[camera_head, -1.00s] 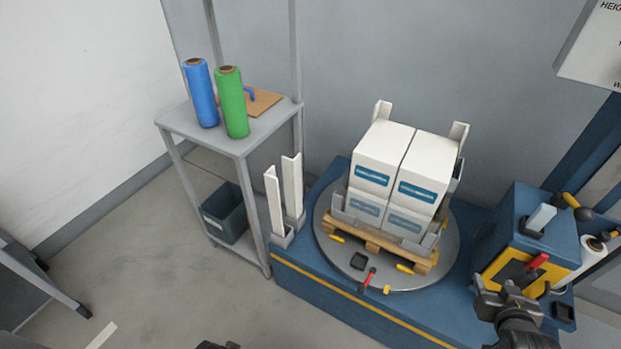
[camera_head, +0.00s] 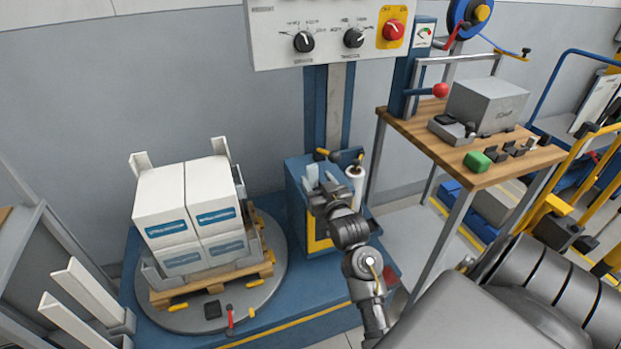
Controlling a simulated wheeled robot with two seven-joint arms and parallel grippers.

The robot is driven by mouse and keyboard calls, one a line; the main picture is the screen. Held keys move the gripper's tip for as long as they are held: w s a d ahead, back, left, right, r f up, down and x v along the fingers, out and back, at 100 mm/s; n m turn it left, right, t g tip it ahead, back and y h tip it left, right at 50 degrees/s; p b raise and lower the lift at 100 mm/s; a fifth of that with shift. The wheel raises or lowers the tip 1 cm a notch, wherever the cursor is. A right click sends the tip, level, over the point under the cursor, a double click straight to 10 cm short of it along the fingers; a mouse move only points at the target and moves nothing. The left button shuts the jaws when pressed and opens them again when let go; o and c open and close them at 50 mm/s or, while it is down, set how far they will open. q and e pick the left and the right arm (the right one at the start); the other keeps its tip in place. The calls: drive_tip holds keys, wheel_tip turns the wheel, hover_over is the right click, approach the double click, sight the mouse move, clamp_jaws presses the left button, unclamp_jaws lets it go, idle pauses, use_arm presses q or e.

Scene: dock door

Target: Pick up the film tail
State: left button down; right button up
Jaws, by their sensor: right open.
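The blue wrapping carriage (camera_head: 294,192) stands right of the turntable, with a white film roll (camera_head: 355,186) on its right side. A pale upright piece (camera_head: 312,174) shows at the top of the carriage; it may be the film tail, but I cannot tell for sure. My right gripper (camera_head: 326,187) is open in front of the carriage top, close to the pale piece and left of the roll. It hides part of the carriage, and I cannot tell whether it touches the piece. My left gripper is not in view.
Stacked white boxes (camera_head: 190,212) stand on a pallet on the round turntable (camera_head: 190,318) at left. A control panel (camera_head: 330,30) hangs above the carriage. A wooden workbench (camera_head: 515,168) with tools stands at right. White corner posts (camera_head: 92,290) stand at lower left.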

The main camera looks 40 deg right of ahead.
sight(313, 174)
drive_tip(key=shift+r+x, duration=0.15)
drive_tip(key=shift+x, duration=1.3)
drive_tip(key=shift+r+x, duration=0.1)
drive_tip(key=shift+x, duration=1.35)
drive_tip(key=shift+a, duration=0.1)
drive_tip(key=shift+c, duration=0.2)
drive_tip(key=c, duration=1)
